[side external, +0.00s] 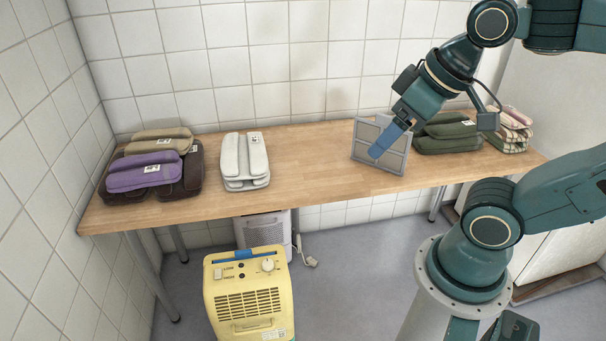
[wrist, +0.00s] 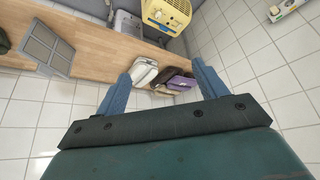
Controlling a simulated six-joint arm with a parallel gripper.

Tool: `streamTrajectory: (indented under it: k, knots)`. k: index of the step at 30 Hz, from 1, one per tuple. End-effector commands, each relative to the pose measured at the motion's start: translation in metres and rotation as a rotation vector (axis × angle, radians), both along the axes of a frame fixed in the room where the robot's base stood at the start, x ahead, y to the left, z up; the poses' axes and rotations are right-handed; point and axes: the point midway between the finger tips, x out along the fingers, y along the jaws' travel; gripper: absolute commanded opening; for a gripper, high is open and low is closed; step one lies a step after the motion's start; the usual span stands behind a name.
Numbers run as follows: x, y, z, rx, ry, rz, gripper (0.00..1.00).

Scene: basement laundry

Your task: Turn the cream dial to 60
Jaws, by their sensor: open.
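The cream dial (side external: 268,265) is a small round knob on the top panel of a yellow appliance (side external: 245,300), which stands on the floor in front of the table. Its scale and pointer are too small to read. The yellow appliance also shows at the top of the wrist view (wrist: 168,12). My gripper (side external: 377,154) is above the table in front of a grey framed panel, up and to the right of the dial and well apart from it. In the wrist view its two blue fingers (wrist: 161,68) are spread, with nothing held between them.
A wooden table (side external: 300,150) holds folded fabric stacks: purple and brown (side external: 150,170), pale grey (side external: 244,160), green (side external: 446,135). The grey framed panel (side external: 394,160) stands tilted behind my fingers. A pale unit (side external: 266,230) is under the table. Floor right of the appliance is mostly free.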

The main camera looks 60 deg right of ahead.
Motion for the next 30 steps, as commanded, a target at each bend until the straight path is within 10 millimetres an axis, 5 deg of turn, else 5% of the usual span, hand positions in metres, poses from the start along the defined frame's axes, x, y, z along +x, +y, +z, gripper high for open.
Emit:
streamTrajectory:
  k: [8, 16, 30]
  knots:
    - [0.023, 0.0, -0.002, -0.021, 0.02, 0.047, 0.55]
    - [0.07, -0.001, -0.014, -0.054, 0.051, 0.148, 0.55]
    - [0.153, -0.009, -0.062, -0.087, 0.097, 0.331, 0.55]
